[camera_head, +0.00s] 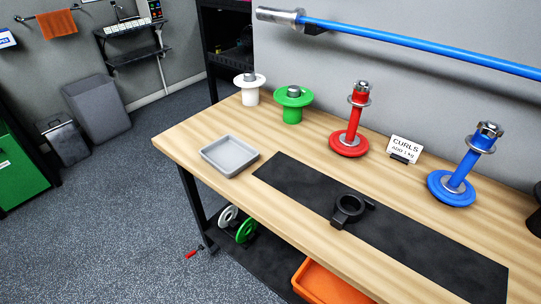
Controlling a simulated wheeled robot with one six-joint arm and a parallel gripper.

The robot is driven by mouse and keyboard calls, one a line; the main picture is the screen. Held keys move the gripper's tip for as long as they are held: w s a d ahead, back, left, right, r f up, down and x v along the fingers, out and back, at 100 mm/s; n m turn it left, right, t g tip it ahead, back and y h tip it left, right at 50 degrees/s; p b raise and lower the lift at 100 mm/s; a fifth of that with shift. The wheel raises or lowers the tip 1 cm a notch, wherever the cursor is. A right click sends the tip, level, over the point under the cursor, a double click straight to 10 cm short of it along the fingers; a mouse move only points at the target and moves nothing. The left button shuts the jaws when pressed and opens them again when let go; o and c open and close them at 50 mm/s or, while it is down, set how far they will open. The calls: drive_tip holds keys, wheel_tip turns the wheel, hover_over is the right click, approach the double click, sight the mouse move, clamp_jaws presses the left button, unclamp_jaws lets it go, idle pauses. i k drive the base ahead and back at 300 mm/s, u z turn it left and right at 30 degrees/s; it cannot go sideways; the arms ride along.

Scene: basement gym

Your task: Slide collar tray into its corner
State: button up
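The shallow grey tray (215,168) sits flat on the wooden bench top (205,122) toward its left end. No collar shows inside it; it looks empty. It lies beside the left end of the black mat (285,178), set in from the bench's left corner and front edge. No marked outline for the tray shows on the bench. My gripper is not in view.
A black ring-shaped holder (338,219) stands on the mat. Along the back are white (250,97) and green (292,117) spools, a red post (352,132), a "CURLS" card (402,147) and a blue post (453,188). The wood left of the tray is bare.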

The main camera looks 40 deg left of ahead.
sight(229, 154)
drive_tip(key=u, duration=1.5)
drive_tip(key=k, duration=0.35)
drive_tip(key=u, duration=0.85)
drive_tip(key=i, duration=1.4)
drive_tip(key=z, duration=0.55)
